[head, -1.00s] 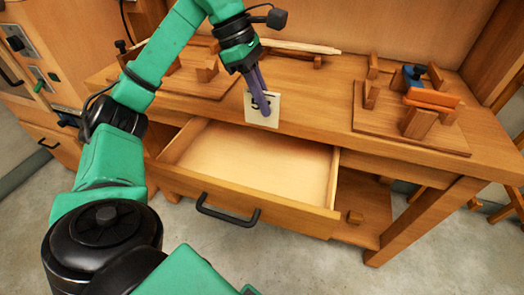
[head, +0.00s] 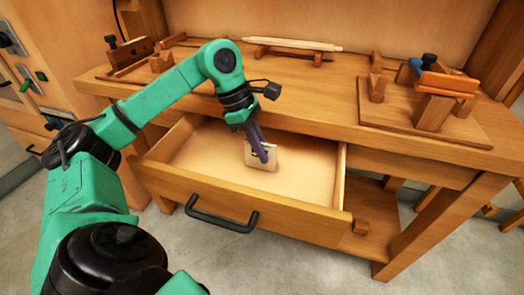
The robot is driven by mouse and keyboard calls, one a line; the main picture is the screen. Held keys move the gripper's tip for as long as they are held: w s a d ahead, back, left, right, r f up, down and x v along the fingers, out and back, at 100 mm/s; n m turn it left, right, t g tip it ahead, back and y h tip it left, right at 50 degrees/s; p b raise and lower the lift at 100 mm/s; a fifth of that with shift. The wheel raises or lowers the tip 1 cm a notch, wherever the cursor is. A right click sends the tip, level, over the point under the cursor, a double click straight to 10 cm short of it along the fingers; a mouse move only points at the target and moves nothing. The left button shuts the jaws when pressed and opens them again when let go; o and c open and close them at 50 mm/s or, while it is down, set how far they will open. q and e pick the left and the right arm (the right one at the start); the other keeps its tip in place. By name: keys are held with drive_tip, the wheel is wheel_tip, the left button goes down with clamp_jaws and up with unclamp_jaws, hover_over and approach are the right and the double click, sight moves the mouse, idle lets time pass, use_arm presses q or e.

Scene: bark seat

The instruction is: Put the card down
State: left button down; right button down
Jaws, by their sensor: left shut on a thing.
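The card (head: 262,160) is a small cream-coloured square with dark marks, partly hidden by the gripper fingers. My left gripper (head: 263,155) comes down from above with purple-grey fingers and is shut on the card. It holds the card upright, inside the outline of the open drawer (head: 200,180). I cannot tell whether the card's lower edge touches the drawer floor. My right gripper is not in view.
The pale drawer is pulled out of the wooden bench (head: 320,112) and otherwise looks empty. Its black handle (head: 222,217) faces me. A wooden fixture (head: 437,95) stands on the bench at right, and a pale rod (head: 292,44) lies at the back.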

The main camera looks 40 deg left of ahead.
use_arm(q)
drive_tip(key=shift+f, duration=0.2)
drive_tip(key=c, duration=1)
unclamp_jaws()
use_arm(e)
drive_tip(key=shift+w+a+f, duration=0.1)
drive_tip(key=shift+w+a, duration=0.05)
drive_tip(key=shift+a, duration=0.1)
use_arm(q)
drive_tip(key=shift+r, duration=0.15)
